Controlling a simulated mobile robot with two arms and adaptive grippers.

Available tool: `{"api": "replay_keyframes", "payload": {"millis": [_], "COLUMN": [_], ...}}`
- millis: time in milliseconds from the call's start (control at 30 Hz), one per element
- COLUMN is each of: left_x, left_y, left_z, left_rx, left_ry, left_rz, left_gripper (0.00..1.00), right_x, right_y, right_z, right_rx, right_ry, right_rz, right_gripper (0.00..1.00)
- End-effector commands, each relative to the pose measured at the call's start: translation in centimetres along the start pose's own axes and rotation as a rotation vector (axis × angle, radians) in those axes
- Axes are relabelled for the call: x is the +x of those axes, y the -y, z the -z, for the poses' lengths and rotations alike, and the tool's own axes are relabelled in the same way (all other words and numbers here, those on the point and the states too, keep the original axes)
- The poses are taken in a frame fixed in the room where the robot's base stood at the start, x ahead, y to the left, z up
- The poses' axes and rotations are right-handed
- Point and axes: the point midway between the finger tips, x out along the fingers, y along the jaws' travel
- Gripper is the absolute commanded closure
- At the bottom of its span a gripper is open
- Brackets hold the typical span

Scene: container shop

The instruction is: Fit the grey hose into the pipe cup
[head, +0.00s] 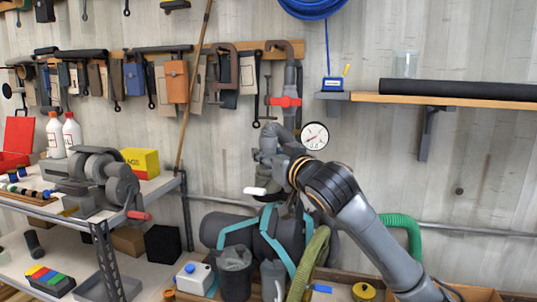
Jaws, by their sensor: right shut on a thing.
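A grey pipe (289,78) runs down the wall through a red valve (285,102). Below the valve, the grey hose (276,135) bends down to my right gripper (268,162). My right arm comes in from the lower right, and its gripper is shut on the hose in front of the wall. The gripper and wrist overlap the hose, so its lower end is hard to make out. I cannot pick out the pipe cup with certainty. A small white piece (256,191) shows just below the gripper. My left gripper is out of view.
A pressure gauge (314,135) is right beside the gripper. A dark tank with teal straps (268,235) stands below, near a green hose (403,229). A shelf (460,99) is on the right wall. A bench grinder (97,180) stands on the left bench.

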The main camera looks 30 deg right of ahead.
Motion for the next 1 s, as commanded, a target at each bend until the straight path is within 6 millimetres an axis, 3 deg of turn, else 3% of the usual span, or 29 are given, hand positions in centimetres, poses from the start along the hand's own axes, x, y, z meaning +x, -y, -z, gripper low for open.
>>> {"api": "replay_keyframes", "payload": {"millis": [467,500,600,1000], "left_x": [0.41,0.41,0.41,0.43], "left_y": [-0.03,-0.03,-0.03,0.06], "left_z": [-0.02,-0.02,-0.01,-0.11], "left_rx": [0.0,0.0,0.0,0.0], "left_ry": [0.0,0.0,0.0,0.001], "left_rz": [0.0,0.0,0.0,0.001], "left_gripper": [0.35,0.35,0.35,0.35], "right_x": [-0.03,-0.03,-0.03,-0.45], "right_y": [-0.02,-0.02,-0.02,-0.02], "right_z": [-0.54,-0.54,-0.55,-0.69], "right_rx": [0.0,0.0,0.0,0.0], "right_ry": [-0.002,-0.002,-0.002,0.001], "right_rz": [0.0,0.0,0.0,0.0], "right_gripper": [1.0,0.61,0.41,0.39]}}
